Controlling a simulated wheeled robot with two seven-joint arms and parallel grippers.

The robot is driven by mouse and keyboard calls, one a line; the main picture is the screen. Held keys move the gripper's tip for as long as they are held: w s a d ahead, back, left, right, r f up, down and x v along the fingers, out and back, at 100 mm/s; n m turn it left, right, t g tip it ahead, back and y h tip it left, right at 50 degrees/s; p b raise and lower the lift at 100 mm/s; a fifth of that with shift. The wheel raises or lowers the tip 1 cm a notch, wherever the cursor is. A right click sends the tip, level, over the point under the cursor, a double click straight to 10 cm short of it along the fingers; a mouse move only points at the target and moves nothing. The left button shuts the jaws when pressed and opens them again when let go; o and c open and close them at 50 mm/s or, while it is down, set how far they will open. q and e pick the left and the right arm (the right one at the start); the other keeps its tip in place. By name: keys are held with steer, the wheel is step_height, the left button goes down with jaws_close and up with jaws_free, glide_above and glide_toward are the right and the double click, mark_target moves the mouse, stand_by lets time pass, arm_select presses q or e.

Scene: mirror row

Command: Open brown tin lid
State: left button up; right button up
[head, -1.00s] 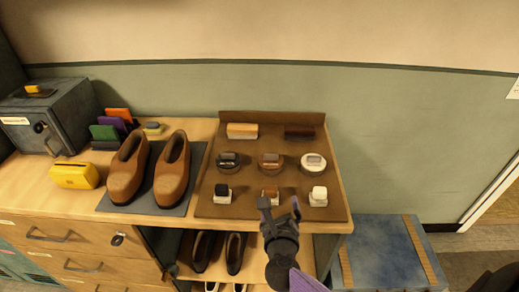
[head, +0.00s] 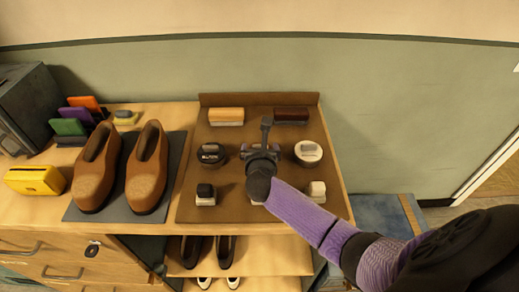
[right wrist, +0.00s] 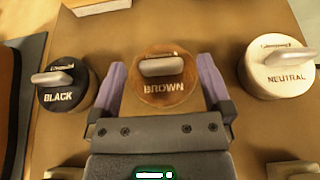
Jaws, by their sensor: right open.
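The brown tin (right wrist: 160,88) shows in the right wrist view, round, with a lid marked BROWN and a pale metal key on top. My right gripper (right wrist: 162,75) is open, with one purple finger on each side of this tin; I cannot tell whether they touch it. In the head view my right gripper (head: 262,150) hides most of the brown tin. The black tin (right wrist: 64,92) is to its left and the neutral tin (right wrist: 276,72) to its right. My left gripper is not in view.
The tins stand on a brown board (head: 232,205) with two brushes (head: 226,116) behind and small jars (head: 205,194) in front. Brown shoes (head: 146,168) stand on a grey mat to the left.

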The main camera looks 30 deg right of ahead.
steer(key=shift+w+d+f, duration=0.25)
steer(key=shift+w+d, duration=0.05)
steer(key=shift+w, duration=0.2)
jaws_close()
